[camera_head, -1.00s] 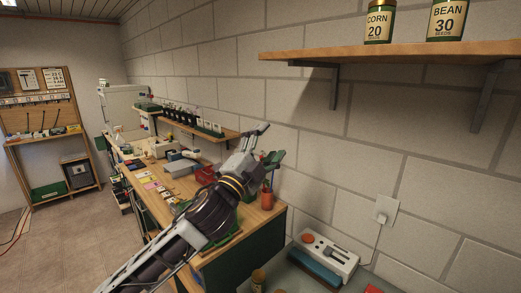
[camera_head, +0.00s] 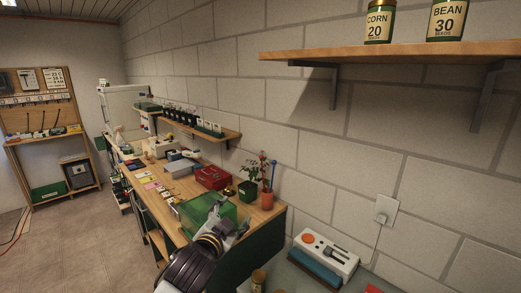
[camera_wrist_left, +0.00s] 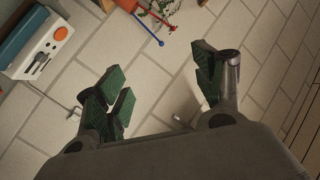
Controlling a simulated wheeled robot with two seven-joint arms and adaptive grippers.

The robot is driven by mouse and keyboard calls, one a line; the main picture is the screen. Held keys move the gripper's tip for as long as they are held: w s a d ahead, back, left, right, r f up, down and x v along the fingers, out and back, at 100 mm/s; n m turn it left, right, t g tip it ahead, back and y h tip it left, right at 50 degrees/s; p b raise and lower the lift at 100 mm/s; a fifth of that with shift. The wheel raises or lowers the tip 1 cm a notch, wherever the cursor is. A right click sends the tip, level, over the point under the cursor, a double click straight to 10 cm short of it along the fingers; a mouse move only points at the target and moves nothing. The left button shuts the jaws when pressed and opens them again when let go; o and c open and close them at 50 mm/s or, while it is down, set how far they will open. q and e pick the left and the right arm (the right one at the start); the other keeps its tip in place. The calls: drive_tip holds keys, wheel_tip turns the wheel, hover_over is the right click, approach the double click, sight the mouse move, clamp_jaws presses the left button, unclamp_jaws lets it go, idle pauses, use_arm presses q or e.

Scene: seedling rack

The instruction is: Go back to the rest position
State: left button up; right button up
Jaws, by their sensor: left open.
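My left gripper (camera_head: 232,222) shows low in the head view, in front of the near end of the wooden bench (camera_head: 262,216). In the left wrist view my left gripper (camera_wrist_left: 160,92) has its green-padded fingers wide apart, with nothing between them but wall behind. My right gripper is in neither view.
A green tray (camera_head: 196,208) lies on the bench, with a red box (camera_head: 212,176), a potted plant (camera_head: 249,187) and a red cup of tools (camera_head: 267,198) beyond. A white device (camera_head: 325,254) sits at the right. A shelf (camera_head: 400,50) holds two seed jars.

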use_arm(q)
drive_tip(key=s+a+f+n+g+y, duration=0.1)
drive_tip(key=s+a+f+n+g, duration=0.25)
drive_tip(key=f, duration=0.55)
drive_tip(key=s+a+f+n+g+y, duration=0.1)
drive_tip(key=s+a+f+g+y, duration=0.2)
drive_tip(key=s+f, duration=0.5)
drive_tip(key=s+a+f+n+g, duration=0.2)
drive_tip(key=s+a+f+g, duration=0.15)
drive_tip(key=s+f, duration=0.35)
drive_tip(key=s+a+f+n+g, duration=0.15)
drive_tip(key=s+a+f, duration=0.3)
drive_tip(key=s, duration=0.45)
wheel_tip(320, 180, down, 34)
drive_tip(key=s+g, duration=0.2)
drive_tip(key=s, duration=0.1)
drive_tip(key=s+a+f, duration=0.1)
drive_tip(key=s+f, duration=0.8)
drive_tip(key=s, duration=0.2)
drive_tip(key=s+a+f+g, duration=0.1)
drive_tip(key=s+a+f, duration=0.1)
drive_tip(key=s+f, duration=0.8)
drive_tip(key=shift+s+a+f+m, duration=0.2)
drive_tip(key=shift+s+a+m, duration=0.1)
drive_tip(key=shift+s, duration=0.15)
